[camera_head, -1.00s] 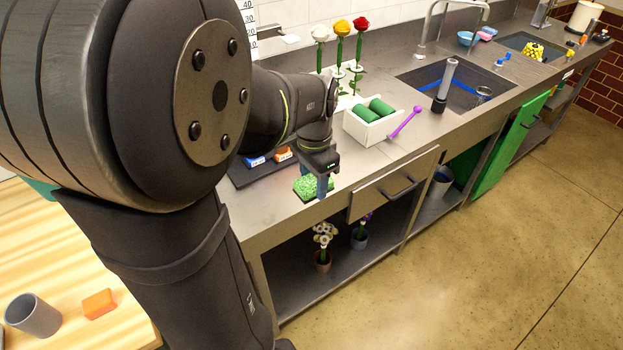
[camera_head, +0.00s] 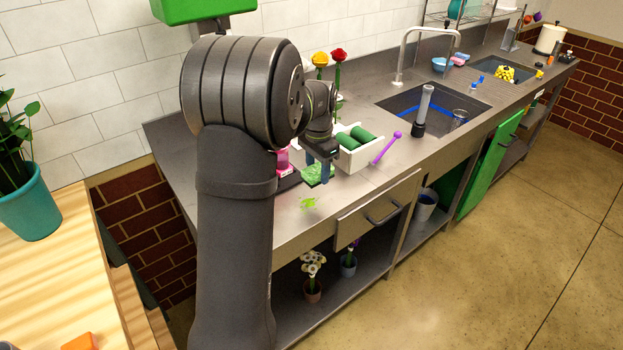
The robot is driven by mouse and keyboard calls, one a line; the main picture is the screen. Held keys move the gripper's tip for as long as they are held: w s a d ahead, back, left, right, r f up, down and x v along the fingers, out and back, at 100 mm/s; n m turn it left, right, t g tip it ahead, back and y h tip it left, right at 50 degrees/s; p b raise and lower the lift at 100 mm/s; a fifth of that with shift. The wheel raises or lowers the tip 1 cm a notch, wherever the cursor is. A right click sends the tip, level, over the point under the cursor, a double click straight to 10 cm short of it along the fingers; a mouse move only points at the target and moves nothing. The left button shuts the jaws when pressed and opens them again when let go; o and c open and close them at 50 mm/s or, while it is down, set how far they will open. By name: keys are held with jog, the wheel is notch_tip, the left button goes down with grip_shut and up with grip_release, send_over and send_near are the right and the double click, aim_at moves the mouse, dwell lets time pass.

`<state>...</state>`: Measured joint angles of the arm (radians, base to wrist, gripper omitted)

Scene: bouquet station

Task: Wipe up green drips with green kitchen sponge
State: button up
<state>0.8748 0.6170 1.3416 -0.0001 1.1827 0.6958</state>
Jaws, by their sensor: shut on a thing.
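Light green drips (camera_head: 309,203) lie on the steel counter (camera_head: 290,227), near its front edge and left of the drawer. My gripper (camera_head: 325,178) is shut on the green sponge (camera_head: 313,176), low at the counter behind the drips. The sponge is apart from the drips in the picture. Whether its underside touches the counter cannot be told. My gripper hides part of the sponge.
A white box (camera_head: 356,155) with green rolls stands right behind my gripper, with a purple stick (camera_head: 387,148) beside it. A pink item (camera_head: 283,161) on a dark tray is to the left. Roses stand behind. The counter around the drips is clear.

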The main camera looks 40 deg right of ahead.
jog(key=shift+w+d+f, duration=0.25)
jog(key=shift+d, duration=0.1)
send_over(319, 198)
jog(key=shift+w+a+f, duration=0.1)
jog(key=shift+f, duration=2.95)
notch_tip(319, 198, down, 2)
jog(key=shift+a, duration=0.95)
jog(key=shift+c, duration=0.4)
jog(key=shift+a, duration=2.65)
jog(key=shift+d, duration=3.55)
jog(key=shift+a, duration=3.7)
jog(key=shift+d, duration=3.85)
jog(key=shift+a+r, duration=0.1)
jog(key=shift+r, duration=4.05)
